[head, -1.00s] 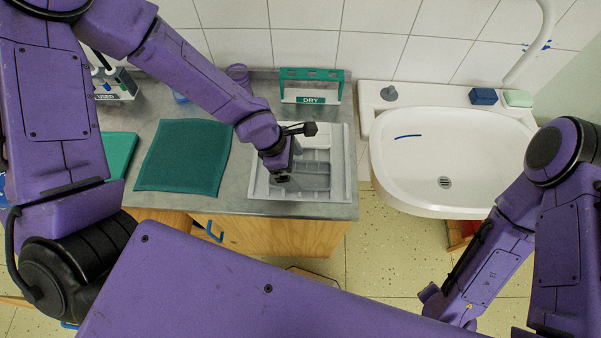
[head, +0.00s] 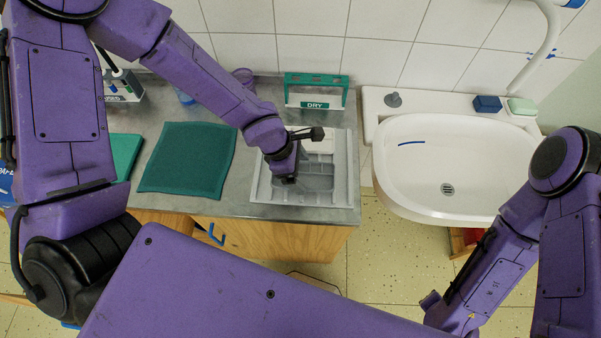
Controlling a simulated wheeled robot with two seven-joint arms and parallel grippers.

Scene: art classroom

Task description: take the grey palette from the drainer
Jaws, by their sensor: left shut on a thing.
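The light grey drainer (head: 345,182) lies on the counter to the left of the sink. The grey palette (head: 318,182) is inside it, a slightly darker grey than the drainer. My left gripper (head: 288,180) reaches down over the left part of the drainer and is shut on the palette at its left side. The wrist hides the fingertips and part of the palette, and I cannot tell whether the palette is clear of the drainer floor. My right arm hangs at the lower right, and its gripper fingers do not show.
A green rack marked DRY (head: 316,92) stands behind the drainer. A dark green mat (head: 187,160) lies to its left. The white sink (head: 450,160) is to the right, with a blue block (head: 487,104) and a pale green block (head: 522,106) on its back ledge.

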